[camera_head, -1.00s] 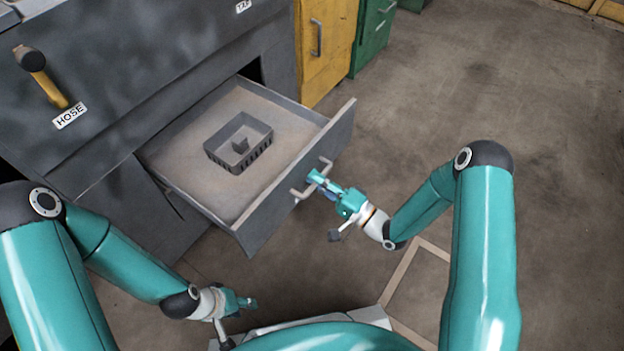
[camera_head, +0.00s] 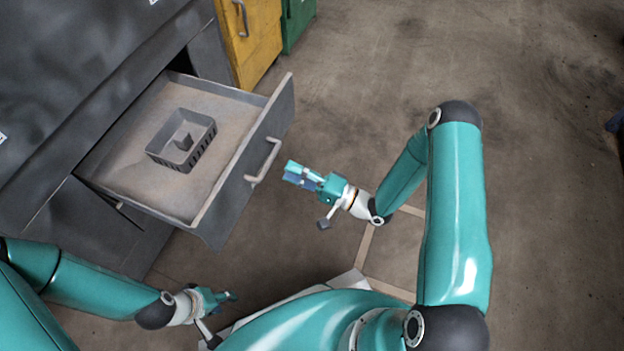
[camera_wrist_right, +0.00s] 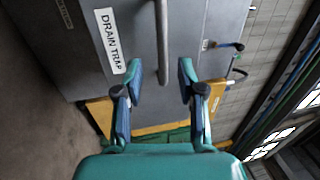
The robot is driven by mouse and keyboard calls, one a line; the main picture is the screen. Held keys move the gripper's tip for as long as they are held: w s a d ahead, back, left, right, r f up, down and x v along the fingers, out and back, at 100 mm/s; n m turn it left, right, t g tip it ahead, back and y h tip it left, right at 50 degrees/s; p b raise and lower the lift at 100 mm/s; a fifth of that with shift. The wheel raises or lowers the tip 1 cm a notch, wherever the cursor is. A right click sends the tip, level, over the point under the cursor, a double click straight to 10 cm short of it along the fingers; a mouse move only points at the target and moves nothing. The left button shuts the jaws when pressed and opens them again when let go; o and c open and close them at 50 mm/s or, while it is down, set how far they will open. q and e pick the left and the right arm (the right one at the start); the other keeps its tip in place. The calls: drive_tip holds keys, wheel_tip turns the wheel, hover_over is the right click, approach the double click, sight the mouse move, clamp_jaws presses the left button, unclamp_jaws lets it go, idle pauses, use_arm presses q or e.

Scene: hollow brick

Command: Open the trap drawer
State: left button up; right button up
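The trap drawer (camera_head: 200,190) is pulled out of the dark grey cabinet, its inside visible in the head view. Its front, labelled DRAIN TRAP (camera_wrist_right: 110,40), shows in the right wrist view. The drawer handle (camera_head: 264,160) is a pale bar, also seen in the right wrist view (camera_wrist_right: 162,45). My right gripper (camera_head: 291,173) is just right of the handle, apart from it. In the right wrist view its fingers (camera_wrist_right: 160,82) are spread with nothing between them. My left gripper (camera_head: 228,297) is low in front of the drawer, away from it; its finger gap is too small to judge.
A grey slotted basket (camera_head: 182,140) with a small divider sits in the drawer. A yellow cabinet (camera_head: 258,35) and a green cabinet (camera_head: 297,20) stand behind. The floor to the right is clear, with a pale outlined square near my right arm.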

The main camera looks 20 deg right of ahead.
drive_tip(key=v, duration=0.5)
drive_tip(key=shift+s+d, duration=0.1)
idle(0.3)
